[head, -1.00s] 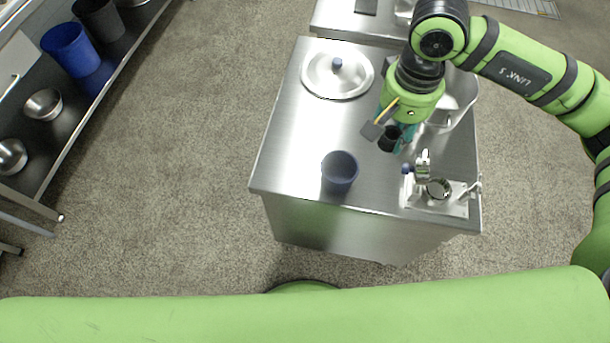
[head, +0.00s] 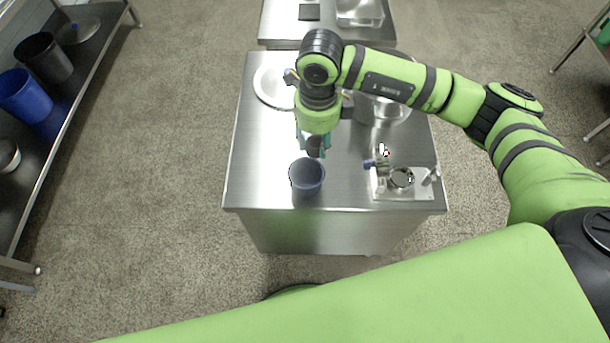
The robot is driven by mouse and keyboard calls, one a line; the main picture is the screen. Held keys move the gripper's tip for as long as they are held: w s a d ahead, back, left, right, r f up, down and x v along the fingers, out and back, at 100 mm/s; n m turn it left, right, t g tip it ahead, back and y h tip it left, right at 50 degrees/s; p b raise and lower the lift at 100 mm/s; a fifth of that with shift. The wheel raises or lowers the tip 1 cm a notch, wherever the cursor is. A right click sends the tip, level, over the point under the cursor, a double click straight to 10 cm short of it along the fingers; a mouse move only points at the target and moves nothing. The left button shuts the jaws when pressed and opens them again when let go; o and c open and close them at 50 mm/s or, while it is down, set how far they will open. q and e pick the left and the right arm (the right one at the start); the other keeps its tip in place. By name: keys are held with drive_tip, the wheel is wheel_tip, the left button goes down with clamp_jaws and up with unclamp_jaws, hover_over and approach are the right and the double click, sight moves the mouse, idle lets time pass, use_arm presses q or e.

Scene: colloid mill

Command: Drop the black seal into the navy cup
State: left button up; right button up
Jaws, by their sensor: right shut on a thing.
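The navy cup (head: 306,182) stands upright on the steel cabinet top near its front edge, left of the middle. My right gripper (head: 315,151) points down just behind the cup's far rim, slightly right of its middle. It is shut on the black seal (head: 314,144), a small dark ring that shows between the teal fingertips. The seal is above and behind the cup opening, and its exact height is hard to tell. My left gripper is out of view.
A clamp fixture on a steel plate (head: 390,191) sits to the cup's right. A lid (head: 265,88) lies behind left, and a steel bowl (head: 385,110) is behind right. A side shelf with blue (head: 25,97) and black (head: 45,58) bins stands at far left.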

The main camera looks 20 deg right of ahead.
drive_tip(key=shift+f+m, duration=0.2)
drive_tip(key=shift+m, duration=0.1)
drive_tip(key=shift+f+b, duration=1.6)
drive_tip(key=shift+f, duration=1.25)
drive_tip(key=o, duration=1)
drive_tip(key=shift+r, duration=0.1)
drive_tip(key=shift+r, duration=0.2)
wheel_tip(320, 180, up, 12)
drive_tip(key=shift+f, duration=0.2)
